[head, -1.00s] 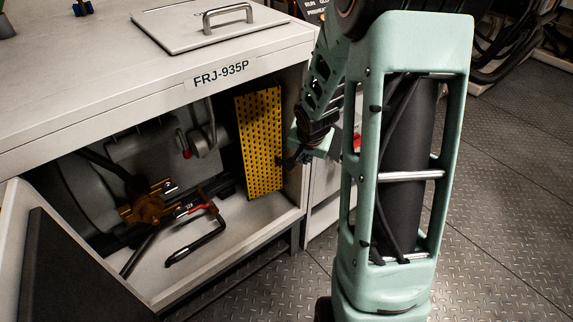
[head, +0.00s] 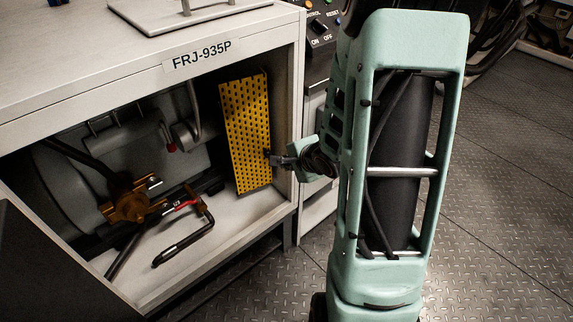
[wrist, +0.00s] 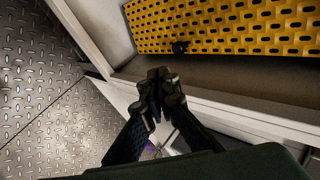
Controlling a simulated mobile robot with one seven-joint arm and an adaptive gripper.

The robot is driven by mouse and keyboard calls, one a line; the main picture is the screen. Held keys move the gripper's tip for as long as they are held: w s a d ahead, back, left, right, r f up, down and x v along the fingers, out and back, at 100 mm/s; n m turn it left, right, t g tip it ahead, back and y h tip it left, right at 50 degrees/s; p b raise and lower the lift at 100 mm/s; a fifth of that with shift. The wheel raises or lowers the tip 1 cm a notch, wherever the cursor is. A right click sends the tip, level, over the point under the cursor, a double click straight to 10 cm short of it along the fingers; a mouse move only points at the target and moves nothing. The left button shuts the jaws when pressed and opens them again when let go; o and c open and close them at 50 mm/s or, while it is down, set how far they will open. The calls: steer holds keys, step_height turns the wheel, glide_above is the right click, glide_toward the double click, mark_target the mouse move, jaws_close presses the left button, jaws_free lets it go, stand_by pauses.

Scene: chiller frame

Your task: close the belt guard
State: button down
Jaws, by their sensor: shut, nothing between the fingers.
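The belt guard (head: 246,130) is a yellow perforated panel standing upright inside the right end of the open cabinet bay. My gripper (head: 273,158) is at the guard's right edge in the head view, pointing left into the bay.
The cabinet (head: 150,55) has a frame post right of the guard, close to my gripper. A brown valve-like fitting (head: 130,205), a red-marked bent handle (head: 185,235) and grey machinery fill the bay's left. An open dark door panel (head: 40,265) stands at lower left. Floor is clear at right.

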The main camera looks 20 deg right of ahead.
mark_target(250, 142)
steer(key=w+f+b, duration=0.4)
steer(key=w+f, duration=0.1)
steer(key=w, duration=0.3)
steer(key=shift+w+a, duration=0.3)
steer(key=shift+a, duration=0.05)
steer(key=p, duration=0.1)
steer(key=w+p, duration=0.1)
steer(key=shift+w+d+p, duration=0.25)
steer(key=shift+d+p, duration=0.05)
steer(key=shift+p, duration=0.1)
